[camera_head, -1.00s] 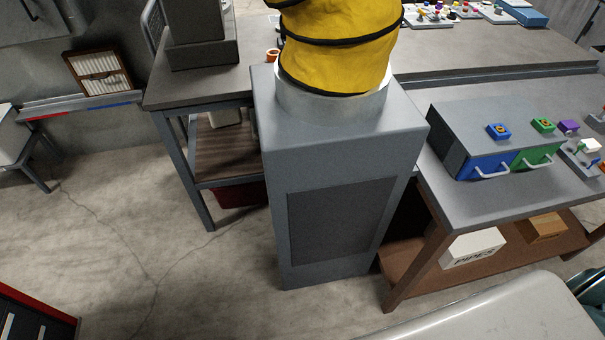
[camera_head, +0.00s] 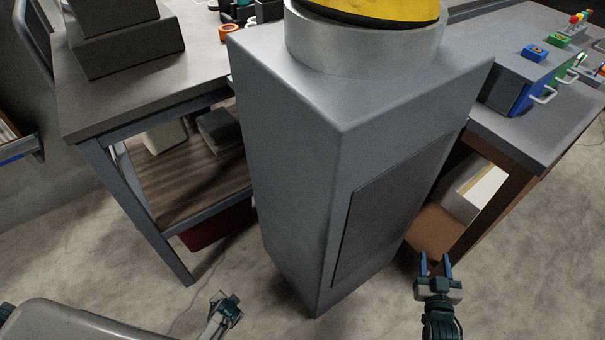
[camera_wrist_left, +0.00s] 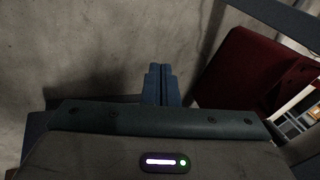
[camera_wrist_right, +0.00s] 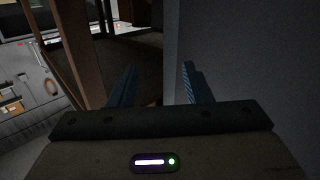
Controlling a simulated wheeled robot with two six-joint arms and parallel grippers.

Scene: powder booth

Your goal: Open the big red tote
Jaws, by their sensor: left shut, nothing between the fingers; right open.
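A dark red tote (camera_head: 215,226) sits low under the left workbench, on the floor side of its legs. The grey cabinet and the bench's lower shelf hide much of it, and I cannot see its lid in the head view. In the left wrist view a large red surface (camera_wrist_left: 245,75), which looks like the tote, stands at the right. My left gripper (camera_wrist_left: 160,72) is shut and empty, to the left of that red surface and apart from it. My right gripper (camera_head: 435,266) is open and empty, in front of the right bench; its fingers also show in the right wrist view (camera_wrist_right: 158,76).
A tall grey cabinet (camera_head: 290,140) with a yellow ribbed duct (camera_head: 380,8) stands between the benches, between my arms. The left bench (camera_head: 120,85) has a lower shelf (camera_head: 190,180) with boxes. A pale box (camera_head: 473,190) lies under the right bench. Floor at lower left is open.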

